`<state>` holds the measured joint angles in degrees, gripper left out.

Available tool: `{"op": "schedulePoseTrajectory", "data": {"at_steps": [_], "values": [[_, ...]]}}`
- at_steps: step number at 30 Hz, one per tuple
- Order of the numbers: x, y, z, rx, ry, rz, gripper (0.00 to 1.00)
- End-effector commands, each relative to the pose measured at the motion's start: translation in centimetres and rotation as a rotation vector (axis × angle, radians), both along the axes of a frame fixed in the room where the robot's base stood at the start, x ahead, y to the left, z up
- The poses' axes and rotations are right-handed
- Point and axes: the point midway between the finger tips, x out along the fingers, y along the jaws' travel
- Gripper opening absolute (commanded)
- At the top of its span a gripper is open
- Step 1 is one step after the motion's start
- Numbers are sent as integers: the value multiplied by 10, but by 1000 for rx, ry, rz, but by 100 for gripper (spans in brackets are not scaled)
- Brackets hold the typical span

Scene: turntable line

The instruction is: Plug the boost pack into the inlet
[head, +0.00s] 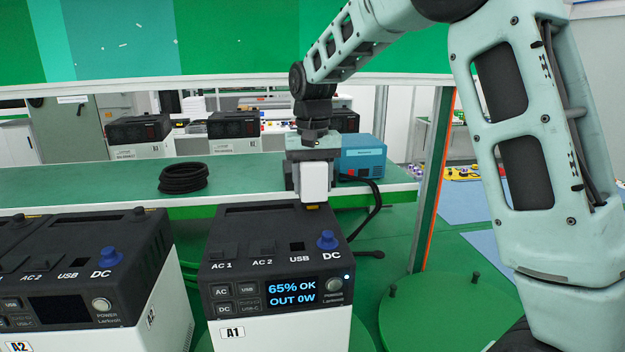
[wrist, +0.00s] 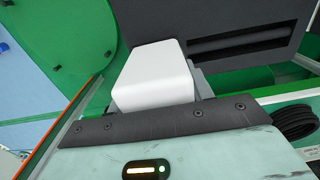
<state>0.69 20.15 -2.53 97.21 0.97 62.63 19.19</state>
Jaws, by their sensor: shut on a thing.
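My gripper (head: 313,170) points down just behind the back edge of power station A1 (head: 275,272). It is shut on a white block (head: 314,183) with a small yellow piece at its lower end. The block also shows large in the wrist view (wrist: 153,76), close to a dark slotted panel (wrist: 240,38). A blue box (head: 362,158), which may be the boost pack, stands on the green shelf behind my gripper. A black cable (head: 378,196) runs from near it down behind A1. The inlet is not identifiable; I cannot tell if the block touches A1.
A1's screen reads 65% OK, OUT 0W. Station A2 (head: 80,265) stands to its left. A coiled black cable (head: 183,178) lies on the green shelf (head: 85,182). An orange-edged post (head: 437,180) rises right of my gripper. A round green plate (head: 440,310) lies at right.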

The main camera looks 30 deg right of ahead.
Motion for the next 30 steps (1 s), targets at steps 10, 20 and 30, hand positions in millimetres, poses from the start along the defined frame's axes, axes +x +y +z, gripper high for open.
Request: {"op": "schedulePoseTrajectory", "data": {"at_steps": [10,20,30], "values": [[0,0,-5,0,-2,0,0],[0,0,-7,0,-1,0,76],[0,0,1,0,0,0,76]]}}
